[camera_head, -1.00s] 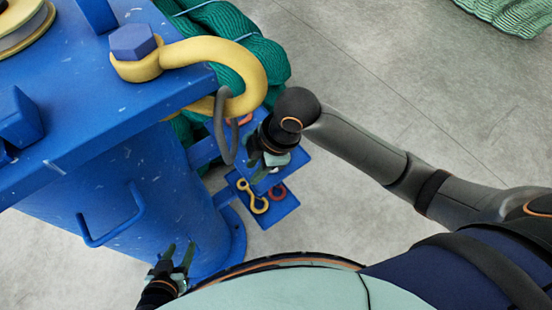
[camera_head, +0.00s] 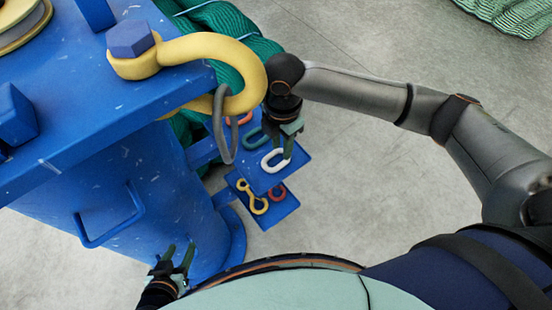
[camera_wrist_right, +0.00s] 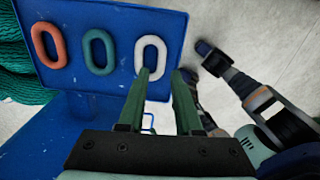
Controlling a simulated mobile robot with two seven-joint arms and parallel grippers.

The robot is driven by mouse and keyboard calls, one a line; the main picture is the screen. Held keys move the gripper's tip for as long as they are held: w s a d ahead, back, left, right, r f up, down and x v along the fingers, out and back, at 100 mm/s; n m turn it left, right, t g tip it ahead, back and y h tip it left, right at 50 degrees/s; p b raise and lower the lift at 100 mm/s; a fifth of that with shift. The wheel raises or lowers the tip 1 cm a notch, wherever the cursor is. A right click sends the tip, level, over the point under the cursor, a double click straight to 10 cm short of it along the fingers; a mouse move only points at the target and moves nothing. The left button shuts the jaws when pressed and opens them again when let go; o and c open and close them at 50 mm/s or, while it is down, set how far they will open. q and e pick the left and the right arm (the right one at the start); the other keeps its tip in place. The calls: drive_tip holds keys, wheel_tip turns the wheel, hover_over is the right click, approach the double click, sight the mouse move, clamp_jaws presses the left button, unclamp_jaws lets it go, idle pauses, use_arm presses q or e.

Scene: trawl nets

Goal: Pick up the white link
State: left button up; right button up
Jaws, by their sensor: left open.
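The white link (camera_head: 267,161) lies on the upper blue shelf plate (camera_head: 262,182), near its front right side. In the right wrist view the white link (camera_wrist_right: 151,50) is at the right end of a row of three links. My right gripper (camera_head: 281,150) is open over the white link and hides part of it. In the right wrist view its fingers (camera_wrist_right: 163,75) are apart, with the left fingertip overlapping the link's near end; I cannot tell if they touch. My left gripper (camera_head: 179,254) is open and empty beside the blue post.
A green link (camera_wrist_right: 95,48) and an orange link (camera_wrist_right: 49,45) lie beside the white one. A yellow hook (camera_head: 250,197) and a red ring (camera_head: 278,191) lie on the lower plate. A large yellow hook (camera_head: 215,52) with a grey ring (camera_head: 219,125) hangs close to my right gripper.

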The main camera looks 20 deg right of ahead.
sight(281, 164)
drive_tip(key=shift+s+f, duration=0.2)
drive_tip(key=shift+f, duration=2.9)
drive_tip(key=shift+c, duration=0.3)
clamp_jaws()
drive_tip(key=shift+r, duration=0.1)
